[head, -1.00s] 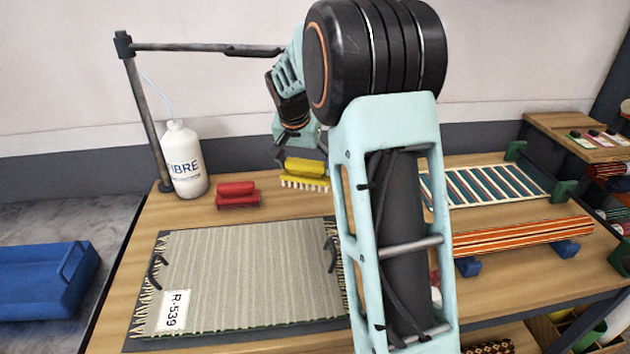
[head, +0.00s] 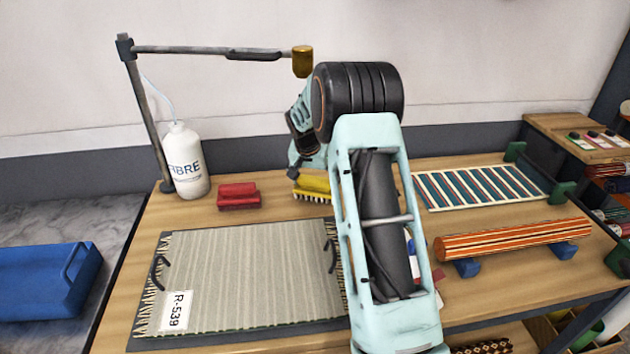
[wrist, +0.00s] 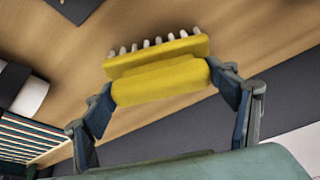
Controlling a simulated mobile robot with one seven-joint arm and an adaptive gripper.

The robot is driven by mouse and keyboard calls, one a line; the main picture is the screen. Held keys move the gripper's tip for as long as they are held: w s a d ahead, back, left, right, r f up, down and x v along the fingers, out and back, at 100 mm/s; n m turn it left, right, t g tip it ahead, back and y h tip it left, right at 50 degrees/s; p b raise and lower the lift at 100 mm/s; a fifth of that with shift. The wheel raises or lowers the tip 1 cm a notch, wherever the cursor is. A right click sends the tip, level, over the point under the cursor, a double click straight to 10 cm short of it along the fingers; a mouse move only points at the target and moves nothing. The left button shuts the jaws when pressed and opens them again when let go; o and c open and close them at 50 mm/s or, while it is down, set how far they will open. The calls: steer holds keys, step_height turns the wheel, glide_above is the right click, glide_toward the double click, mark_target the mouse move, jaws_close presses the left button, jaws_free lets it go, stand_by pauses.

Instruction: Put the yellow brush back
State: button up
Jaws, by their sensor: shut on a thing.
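The yellow brush (head: 313,187) has pale bristles and sits low over the back of the wooden bench, right of the red brush. In the wrist view my gripper (wrist: 165,85) is shut on the yellow brush (wrist: 160,68), one finger at each end of its handle, bristles facing away from the palm. In the head view my arm hides the fingers and the brush's right part. I cannot tell whether the bristles touch the bench.
A red brush (head: 238,196) and a white FIBRE bottle (head: 187,163) stand left. A grey rug (head: 245,275) tagged R-539 lies in front. A brass-headed boom (head: 302,62) hangs above. A striped roll (head: 512,240) and a striped rug (head: 480,187) lie right.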

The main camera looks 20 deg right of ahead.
steer(key=o, duration=1.3)
steer(key=shift+f, duration=0.1)
steer(key=shift+r, duration=0.4)
steer(key=v, duration=1.1)
steer(key=shift+s+a+r+b, duration=0.1)
steer(key=shift+s+r+b, duration=0.1)
steer(key=shift+r+b, duration=0.1)
